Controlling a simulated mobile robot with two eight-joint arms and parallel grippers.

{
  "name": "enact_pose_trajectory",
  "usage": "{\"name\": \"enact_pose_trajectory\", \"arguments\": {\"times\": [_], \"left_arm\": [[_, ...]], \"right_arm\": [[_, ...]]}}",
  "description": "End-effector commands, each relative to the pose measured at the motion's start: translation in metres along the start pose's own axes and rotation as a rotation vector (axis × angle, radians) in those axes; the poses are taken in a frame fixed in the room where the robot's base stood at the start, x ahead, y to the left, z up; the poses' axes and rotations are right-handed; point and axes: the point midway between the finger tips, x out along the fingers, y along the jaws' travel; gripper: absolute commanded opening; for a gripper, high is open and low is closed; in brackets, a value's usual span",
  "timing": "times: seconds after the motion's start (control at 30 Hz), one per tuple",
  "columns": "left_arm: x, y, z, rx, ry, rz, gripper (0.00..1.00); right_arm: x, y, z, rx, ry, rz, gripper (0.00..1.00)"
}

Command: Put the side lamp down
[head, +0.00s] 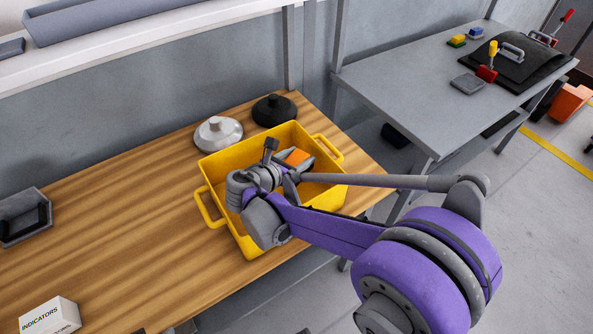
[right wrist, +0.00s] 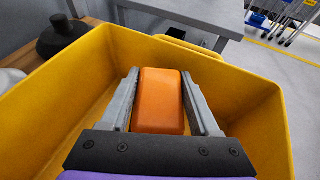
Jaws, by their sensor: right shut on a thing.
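The side lamp is an orange block (right wrist: 159,100) with rounded edges, held between the two grey fingers of my right gripper (right wrist: 160,103) in the right wrist view. It lies inside or just over the yellow crate (right wrist: 65,105); I cannot tell whether it touches the floor. In the head view the orange lamp (head: 297,157) shows at my right gripper (head: 297,165), within the rim of the yellow crate (head: 240,237) on the wooden table. My right wrist hides part of the crate's inside. My left gripper is not in view.
A white lidded round object (head: 218,134) and a black one (head: 274,110) stand behind the crate. A white box marked INDICATORS (head: 52,318) and a grey bin (head: 24,217) are at left. A grey table (head: 430,75) with tools is at right. The middle left of the wooden table is clear.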

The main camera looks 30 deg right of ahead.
Motion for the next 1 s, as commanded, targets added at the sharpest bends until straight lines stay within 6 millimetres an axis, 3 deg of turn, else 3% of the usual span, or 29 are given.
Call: {"name": "enact_pose_trajectory", "arguments": {"times": [0.23,1.0], "left_arm": [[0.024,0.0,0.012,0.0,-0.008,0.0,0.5],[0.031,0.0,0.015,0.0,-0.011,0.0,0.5]], "right_arm": [[0.013,0.0,-0.031,-0.001,0.0,-0.001,0.01],[0.017,0.0,-0.042,0.0,0.0,0.0,0.01]]}}
